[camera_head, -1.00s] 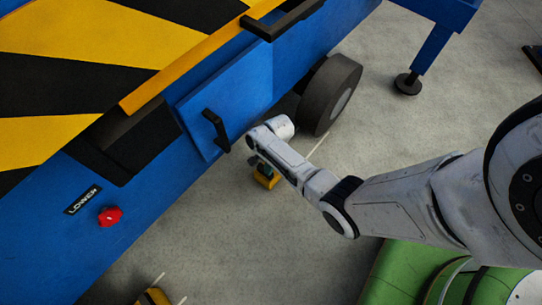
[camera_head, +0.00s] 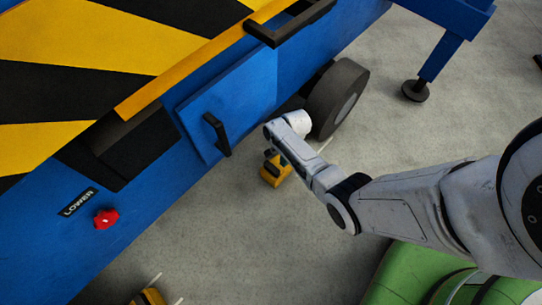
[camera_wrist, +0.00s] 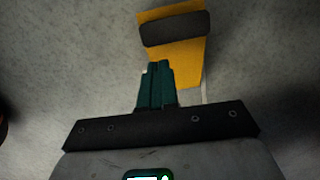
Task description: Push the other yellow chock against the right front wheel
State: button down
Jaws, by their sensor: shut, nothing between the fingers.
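A yellow chock (camera_head: 272,177) with a dark strip lies on the floor, apart from the dark wheel (camera_head: 350,88), down and left of it in the head view. The chock shows in the wrist view (camera_wrist: 186,68), just beyond my fingertips. My gripper (camera_wrist: 157,68) points at the chock with its green fingers together and nothing between them. In the head view my gripper (camera_head: 283,160) is low beside the chock, partly hidden by my wrist. I cannot tell whether the fingers touch the chock.
The blue machine side with a black handle (camera_head: 217,134) and red knob (camera_head: 106,218) stands close left of my arm. Another yellow chock (camera_head: 150,297) is at the bottom edge. A blue support leg (camera_head: 435,55) stands beyond the wheel. Grey floor between is clear.

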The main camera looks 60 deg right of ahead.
jog(key=shift+a, duration=0.1)
dwell(0.4)
jog(key=shift+r, duration=0.1)
jog(key=shift+w+r+p, duration=0.1)
jog(key=shift+r+p, duration=0.75)
jog(key=shift+p, duration=0.15)
notch_tip(320, 180, up, 10)
jog(key=d+p, duration=0.1)
jog(key=p, duration=0.5)
jog(key=shift+d+f, duration=0.15)
jog(key=shift+d, duration=0.25)
